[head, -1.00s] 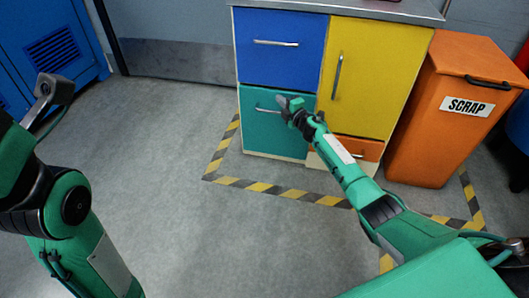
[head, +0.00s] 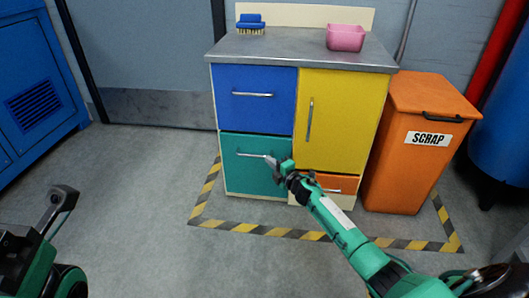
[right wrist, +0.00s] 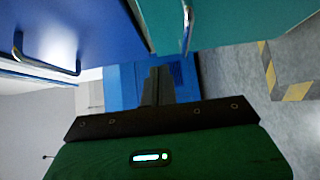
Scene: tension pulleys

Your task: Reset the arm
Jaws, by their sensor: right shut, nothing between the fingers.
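My right arm reaches in from the lower right in the head view. Its green and dark gripper (head: 271,161) is shut and empty, in front of the teal drawer (head: 240,178) and close to that drawer's handle (head: 252,154). I cannot tell from the head view whether it touches the handle. In the right wrist view the shut dark fingers (right wrist: 157,86) point away with nothing between them, and the teal drawer's handle (right wrist: 187,22) shows apart from them. Part of my left arm shows at the lower left of the head view; its gripper is not visible.
The cabinet also has a blue drawer (head: 254,108), yellow door (head: 345,120) and orange drawer (head: 338,184). A blue brush (head: 251,22) and pink tub (head: 345,38) stand on top. An orange scrap bin (head: 415,165) stands right. Grey floor (head: 150,175) is clear left.

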